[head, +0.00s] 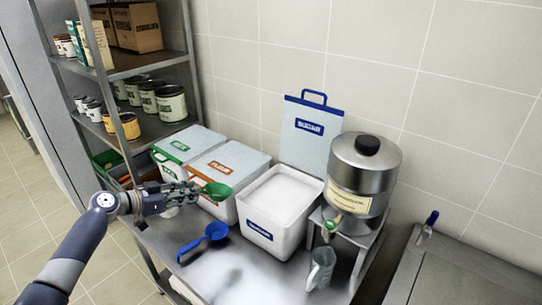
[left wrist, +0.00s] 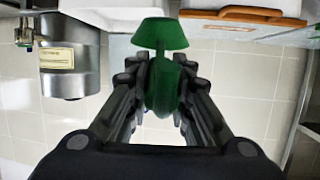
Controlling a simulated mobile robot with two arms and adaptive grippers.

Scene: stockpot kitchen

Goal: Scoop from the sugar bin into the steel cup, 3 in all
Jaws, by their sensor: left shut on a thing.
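My left gripper (head: 190,192) is shut on the handle of a green scoop (head: 217,190), held above the bins' front edge. The scoop also shows in the left wrist view (left wrist: 160,34), its handle between the fingers. An open white bin (head: 262,233) with a blue label holds white contents (head: 284,192); its blue-handled lid (head: 305,148) stands upright behind. My right gripper is not in view.
A blue scoop (head: 205,238) lies on the steel counter before the bins. Closed bins with green (head: 182,147) and orange (head: 232,164) trim stand left of the open one. A steel urn (head: 362,170) stands right on a stand. A shelf rack (head: 150,62) rises at left.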

